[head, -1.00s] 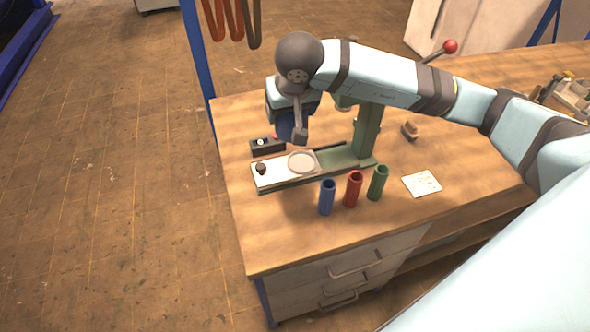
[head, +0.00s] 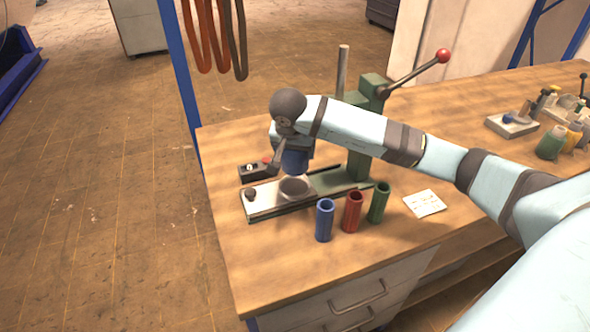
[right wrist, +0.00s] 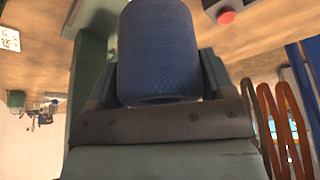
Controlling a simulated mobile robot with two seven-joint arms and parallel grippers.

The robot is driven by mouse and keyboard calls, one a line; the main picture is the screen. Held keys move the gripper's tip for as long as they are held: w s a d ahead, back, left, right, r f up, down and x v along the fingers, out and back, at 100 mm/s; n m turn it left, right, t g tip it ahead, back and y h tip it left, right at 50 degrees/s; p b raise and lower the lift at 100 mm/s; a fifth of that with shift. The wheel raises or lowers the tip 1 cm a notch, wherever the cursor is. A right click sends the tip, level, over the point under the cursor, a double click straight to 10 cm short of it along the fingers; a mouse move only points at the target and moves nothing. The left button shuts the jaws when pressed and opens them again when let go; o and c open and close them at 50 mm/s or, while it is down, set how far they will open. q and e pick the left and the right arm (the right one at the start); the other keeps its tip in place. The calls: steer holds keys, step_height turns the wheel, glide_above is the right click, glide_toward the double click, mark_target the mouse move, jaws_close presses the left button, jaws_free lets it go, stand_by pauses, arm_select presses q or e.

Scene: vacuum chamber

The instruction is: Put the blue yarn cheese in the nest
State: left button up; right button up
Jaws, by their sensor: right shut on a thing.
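The blue yarn cheese (right wrist: 158,50) is a blue textured cylinder. My right gripper (right wrist: 158,75) is shut on it, with a finger on each side in the right wrist view. In the head view the blue yarn cheese (head: 294,161) hangs upright under my right gripper (head: 293,148), just above the round nest (head: 295,189). The nest is a shallow ring on the pale plate at the foot of the green press. I cannot tell whether the cheese touches the nest. My left gripper is not in view.
The green press (head: 362,140) with a red-knobbed lever stands right behind the nest. Blue (head: 325,220), red (head: 352,212) and green (head: 379,202) tubes stand in front. A black box (head: 254,172) with a red button sits left. A paper card (head: 425,203) lies right.

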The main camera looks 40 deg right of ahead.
steer(key=shift+f, duration=3.5)
steer(key=shift+f, duration=0.1)
steer(key=o, duration=1)
